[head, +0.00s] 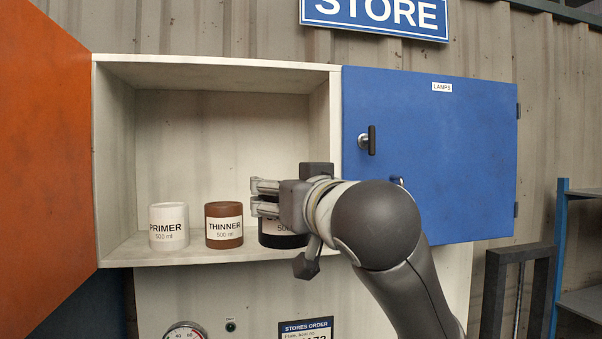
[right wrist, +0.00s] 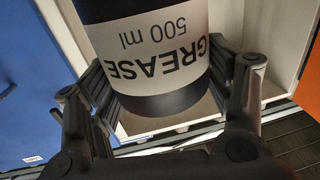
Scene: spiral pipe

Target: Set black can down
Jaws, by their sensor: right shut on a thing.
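The black can (head: 281,241) has a white label and stands upright at the right side of the open cabinet's shelf, partly hidden behind my right gripper (head: 265,197). In the right wrist view the black can (right wrist: 160,55) shows its label, GREASE 500 ml, upside down. My right gripper's fingers lie on both sides of it and are shut on it. The can's base is at or very near the shelf floor; I cannot tell whether it touches. My left gripper is not in view.
A white PRIMER can (head: 169,228) and a brown THINNER can (head: 224,226) stand to the left on the cabinet (head: 215,254) floor. An orange door (head: 45,150) is open at left. A blue LAMPS door (head: 440,150) is shut at right.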

